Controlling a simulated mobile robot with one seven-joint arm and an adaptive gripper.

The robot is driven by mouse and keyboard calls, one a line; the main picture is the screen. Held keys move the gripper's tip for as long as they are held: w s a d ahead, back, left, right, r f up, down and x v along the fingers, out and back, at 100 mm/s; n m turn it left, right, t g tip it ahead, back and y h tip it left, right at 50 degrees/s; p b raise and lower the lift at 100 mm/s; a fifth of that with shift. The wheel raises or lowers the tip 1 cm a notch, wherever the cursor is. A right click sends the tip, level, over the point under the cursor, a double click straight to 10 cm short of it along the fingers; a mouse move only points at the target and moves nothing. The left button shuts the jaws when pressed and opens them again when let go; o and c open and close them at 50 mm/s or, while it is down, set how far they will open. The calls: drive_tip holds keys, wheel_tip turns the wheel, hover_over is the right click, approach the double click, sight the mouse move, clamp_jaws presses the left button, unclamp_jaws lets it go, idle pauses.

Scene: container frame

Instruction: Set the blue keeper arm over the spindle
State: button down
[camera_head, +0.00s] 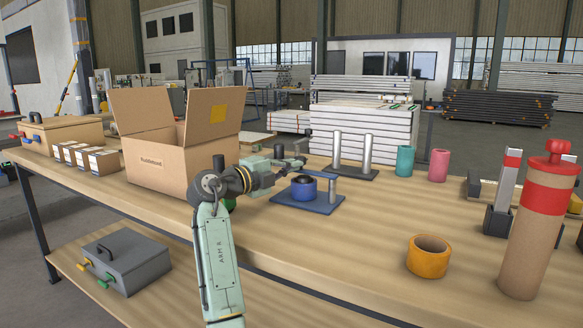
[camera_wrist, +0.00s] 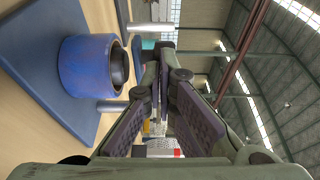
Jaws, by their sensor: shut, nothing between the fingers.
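A blue roll (camera_head: 303,190) sits on a blue base plate (camera_head: 322,206), around a dark spindle (camera_head: 304,181). A grey post (camera_head: 332,190) stands on the plate to the right of the roll. In the wrist view the roll (camera_wrist: 84,66) and spindle (camera_wrist: 118,68) lie on the left. A narrow blue piece (camera_wrist: 137,52), which looks like the keeper arm, shows near the spindle's top; its exact position over or beside the spindle is unclear. My gripper (camera_head: 300,162) is shut and empty, above and behind the roll; its fingers (camera_wrist: 164,62) meet in the wrist view.
An open cardboard box (camera_head: 160,160) stands left of my arm. A plate with two metal posts (camera_head: 352,172) is behind the blue plate. Teal (camera_head: 405,160) and pink (camera_head: 438,166) rolls stand to its right. An orange roll (camera_head: 428,257) is nearer, with clear table around it.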

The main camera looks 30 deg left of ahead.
drive_tip(key=shift+w+r, duration=0.1)
drive_tip(key=shift+r, duration=0.05)
wheel_tip(320, 180, up, 10)
idle(0.5)
idle(0.4)
